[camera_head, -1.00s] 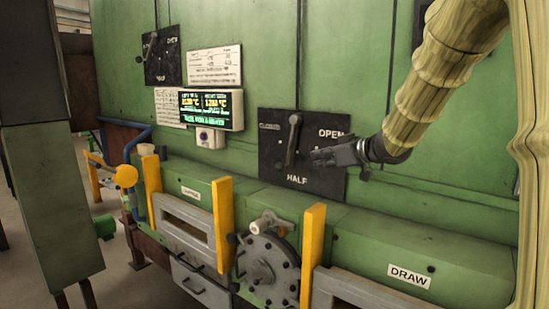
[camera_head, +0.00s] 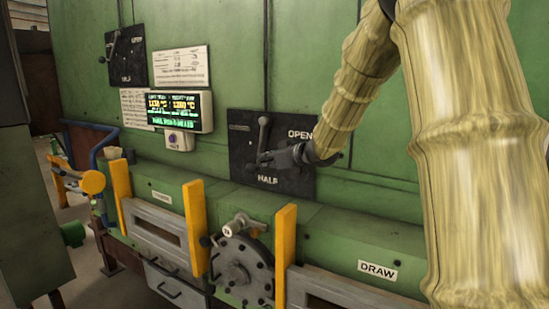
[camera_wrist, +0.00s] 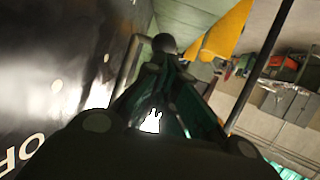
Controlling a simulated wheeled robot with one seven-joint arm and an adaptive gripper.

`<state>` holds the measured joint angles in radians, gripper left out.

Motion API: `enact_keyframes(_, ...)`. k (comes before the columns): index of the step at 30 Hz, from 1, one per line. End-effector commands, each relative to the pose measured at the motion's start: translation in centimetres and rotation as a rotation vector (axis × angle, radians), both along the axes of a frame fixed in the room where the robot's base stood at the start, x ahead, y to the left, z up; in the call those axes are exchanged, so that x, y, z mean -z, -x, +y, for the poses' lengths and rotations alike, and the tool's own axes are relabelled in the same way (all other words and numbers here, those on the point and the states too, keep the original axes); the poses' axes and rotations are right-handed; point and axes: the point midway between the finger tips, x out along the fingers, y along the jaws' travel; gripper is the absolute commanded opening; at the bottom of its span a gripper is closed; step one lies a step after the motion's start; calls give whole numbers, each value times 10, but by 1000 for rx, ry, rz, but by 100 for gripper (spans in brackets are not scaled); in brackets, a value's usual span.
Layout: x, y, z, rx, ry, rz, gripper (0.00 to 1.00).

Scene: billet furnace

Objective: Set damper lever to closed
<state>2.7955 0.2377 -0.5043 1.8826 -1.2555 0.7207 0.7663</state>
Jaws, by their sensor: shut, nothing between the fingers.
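The damper lever (camera_head: 262,136) is a dark handle with a rounded top on a black plate (camera_head: 292,168). The plate reads OPEN at upper right and HALF at the bottom; the small upper-left label is blurred. The lever stands nearly upright, its top between the two upper labels. My gripper (camera_head: 266,159) is shut and empty, at the lever's lower part, just right of or in front of it. I cannot tell whether they touch. In the wrist view, my fingers (camera_wrist: 163,75) lie beside the plate, with a dark knob (camera_wrist: 163,43) just past their tips.
A second black lever plate (camera_head: 130,72) is at upper left, with a lit display (camera_head: 180,111) between. Below, a green ledge (camera_head: 330,228) juts out, with yellow posts (camera_head: 285,250) and a round grey hatch (camera_head: 240,268) in front.

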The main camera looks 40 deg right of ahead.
Motion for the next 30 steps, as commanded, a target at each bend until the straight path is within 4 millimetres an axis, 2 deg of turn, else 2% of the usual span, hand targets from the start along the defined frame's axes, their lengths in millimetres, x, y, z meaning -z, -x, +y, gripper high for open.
enact_keyframes(9,9,-27,5,0,-1,0,0)
enact_keyframes(26,12,-33,7,-1,-1,-1,0)
enact_keyframes(30,12,-42,14,-10,-4,-10,0)
